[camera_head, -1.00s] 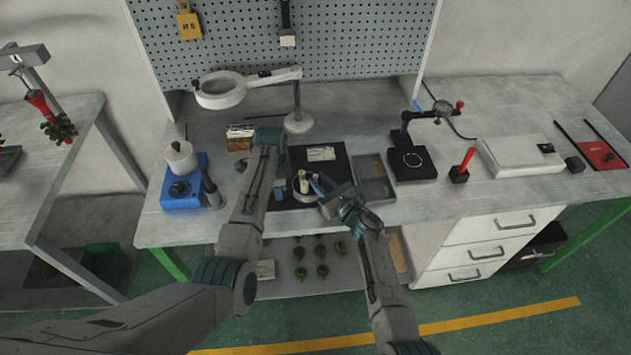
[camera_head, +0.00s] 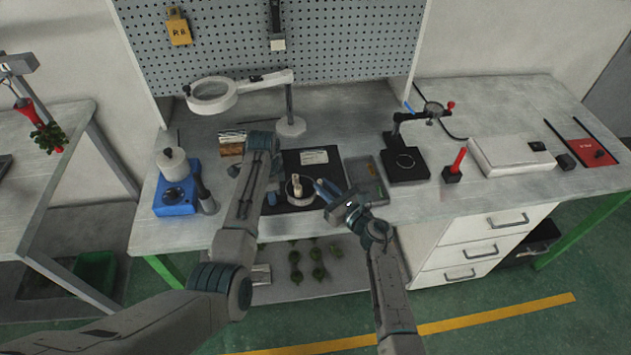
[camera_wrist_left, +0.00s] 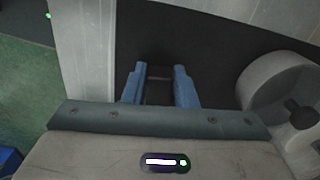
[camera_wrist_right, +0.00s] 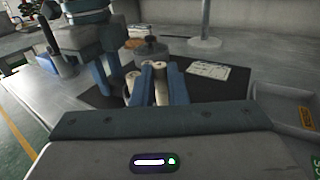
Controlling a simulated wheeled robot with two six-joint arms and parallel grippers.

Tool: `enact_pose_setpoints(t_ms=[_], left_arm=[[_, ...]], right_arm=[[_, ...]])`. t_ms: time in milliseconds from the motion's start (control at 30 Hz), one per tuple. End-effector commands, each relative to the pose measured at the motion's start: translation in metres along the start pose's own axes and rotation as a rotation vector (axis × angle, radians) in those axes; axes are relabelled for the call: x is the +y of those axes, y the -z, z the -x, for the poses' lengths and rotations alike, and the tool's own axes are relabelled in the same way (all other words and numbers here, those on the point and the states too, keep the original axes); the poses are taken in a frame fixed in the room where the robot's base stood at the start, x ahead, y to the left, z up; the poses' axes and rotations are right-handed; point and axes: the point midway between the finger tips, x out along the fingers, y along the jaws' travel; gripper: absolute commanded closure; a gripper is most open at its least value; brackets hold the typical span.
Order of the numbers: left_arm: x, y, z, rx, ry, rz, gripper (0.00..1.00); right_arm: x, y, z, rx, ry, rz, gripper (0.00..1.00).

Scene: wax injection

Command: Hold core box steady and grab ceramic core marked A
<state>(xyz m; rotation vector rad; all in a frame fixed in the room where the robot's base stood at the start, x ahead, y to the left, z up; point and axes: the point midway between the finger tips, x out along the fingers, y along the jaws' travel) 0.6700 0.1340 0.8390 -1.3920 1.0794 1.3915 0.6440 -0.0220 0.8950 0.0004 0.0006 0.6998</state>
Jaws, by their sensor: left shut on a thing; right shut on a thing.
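The core box looks like a small round white dish (camera_head: 289,193) on a black mat, with pale cylindrical cores (camera_head: 297,184) standing in it. My left gripper (camera_head: 271,198) is shut at the dish's left side; its contact is partly hidden by my arm. My right gripper (camera_head: 326,190) is right of the dish. In the right wrist view its fingers (camera_wrist_right: 160,85) are shut on a beige ceramic core (camera_wrist_right: 160,66), with another core (camera_wrist_right: 130,80) just left. No letter is readable on any core.
The black mat (camera_head: 292,160) carries a white card (camera_head: 314,157). A grey tray (camera_head: 366,178) lies to the right, close to my right gripper. A blue device with a white pot (camera_head: 172,195) stands left. A magnifier lamp base (camera_head: 291,127) stands behind. The bench's front edge is close.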

Motion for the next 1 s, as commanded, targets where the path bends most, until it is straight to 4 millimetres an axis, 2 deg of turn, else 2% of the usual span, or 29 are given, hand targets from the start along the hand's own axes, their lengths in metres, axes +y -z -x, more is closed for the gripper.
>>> enact_pose_setpoints(t_ms=[33, 200, 400, 600, 967, 1000], left_arm=[[-0.001, 0.0, 0.001, 0.0, 0.001, 0.0, 1.0], [0.0, 0.0, 0.001, 0.001, 0.001, 0.0, 1.0], [0.0, 0.0, 0.001, 0.001, 0.001, 0.0, 1.0], [0.0, 0.0, 0.001, 0.001, 0.001, 0.0, 1.0], [0.0, 0.0, 0.001, 0.001, 0.001, 0.0, 1.0], [0.0, 0.0, 0.001, 0.001, 0.001, 0.0, 0.67]], right_arm=[[0.0, 0.002, 0.016, 0.003, 0.0, 0.003, 1.0], [0.0, 0.001, 0.066, 0.004, 0.0, 0.004, 1.0], [0.0, 0.001, 0.109, 0.002, -0.002, 0.002, 1.0], [0.0, 0.0, 0.129, 0.001, -0.001, 0.001, 1.0], [0.0, 0.0, 0.133, 0.0, -0.001, 0.001, 1.0], [0.0, 0.0, 0.133, 0.0, -0.001, 0.001, 1.0]])
